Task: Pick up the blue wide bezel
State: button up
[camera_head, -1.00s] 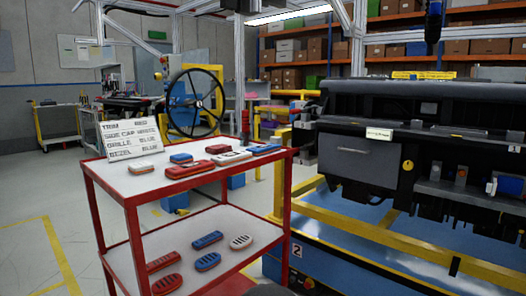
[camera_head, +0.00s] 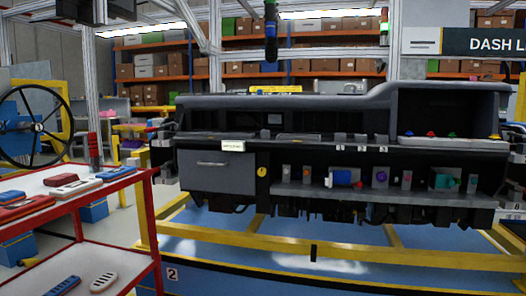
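A flat blue part (camera_head: 115,173) lies at the right end of the top shelf of the red cart (camera_head: 146,215), at the left of the head view. A second blue part (camera_head: 10,196) lies farther left on the same shelf, near the picture's edge. A slotted blue part (camera_head: 62,286) lies on the lower shelf, partly cut off by the bottom edge. I cannot tell for certain which is the wide bezel. My gripper is not in view.
Red parts (camera_head: 62,180) lie near the blue ones; a pale slotted part (camera_head: 104,282) is on the lower shelf. The dashboard module (camera_head: 330,150) fills the middle and right, behind a yellow rail (camera_head: 300,244). A handwheel (camera_head: 37,128) stands far left.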

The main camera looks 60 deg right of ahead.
aim_at(110, 176)
jog(key=u, duration=1.15)
jog(key=i, duration=2)
